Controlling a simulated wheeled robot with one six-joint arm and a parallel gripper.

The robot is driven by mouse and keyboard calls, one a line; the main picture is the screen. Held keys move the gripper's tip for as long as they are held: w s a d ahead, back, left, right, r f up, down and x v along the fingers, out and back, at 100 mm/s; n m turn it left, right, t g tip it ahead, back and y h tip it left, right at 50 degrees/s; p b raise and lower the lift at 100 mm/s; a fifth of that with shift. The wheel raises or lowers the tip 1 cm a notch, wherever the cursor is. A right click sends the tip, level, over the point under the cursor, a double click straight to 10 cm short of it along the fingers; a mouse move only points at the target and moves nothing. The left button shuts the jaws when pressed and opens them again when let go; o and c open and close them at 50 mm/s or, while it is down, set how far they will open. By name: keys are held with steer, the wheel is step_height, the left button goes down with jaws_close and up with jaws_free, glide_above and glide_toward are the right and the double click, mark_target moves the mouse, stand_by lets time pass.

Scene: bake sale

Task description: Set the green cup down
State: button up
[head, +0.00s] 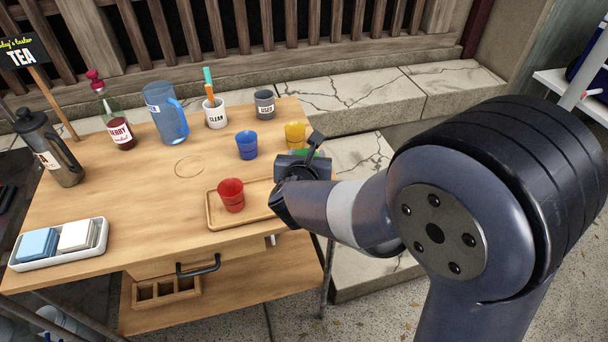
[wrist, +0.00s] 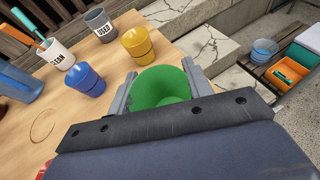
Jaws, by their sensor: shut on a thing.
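The green cup (wrist: 160,87) is between the two fingers of my gripper (wrist: 158,92) in the wrist view, its open mouth facing the camera. My gripper is shut on it. In the head view my gripper (head: 306,160) is over the right end of the table, and only a sliver of green shows there behind it. I cannot tell whether the cup's base touches the surface. The yellow cup (head: 295,134) stands just behind the gripper, and the blue cup (head: 247,145) stands to its left. The red cup (head: 231,194) is on the wooden tray (head: 216,217).
A grey USED cup (head: 265,105), a white CLEAN cup (head: 216,116) with utensils, a blue pitcher (head: 166,112) and a berry bottle (head: 119,131) line the back. A white holder (head: 62,262) sits front left. The table (head: 130,215) has clear room at centre left.

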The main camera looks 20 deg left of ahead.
steer(key=shift+f, duration=2.1)
steer(key=shift+f+b, duration=0.15)
steer(key=shift+b, duration=0.4)
steer(key=o, duration=1)
steer(key=shift+c, duration=0.2)
steer(key=shift+r+p, duration=0.25)
steer(key=shift+p, duration=0.1)
steer(key=v, duration=1.2)
steer(key=shift+f, duration=0.1)
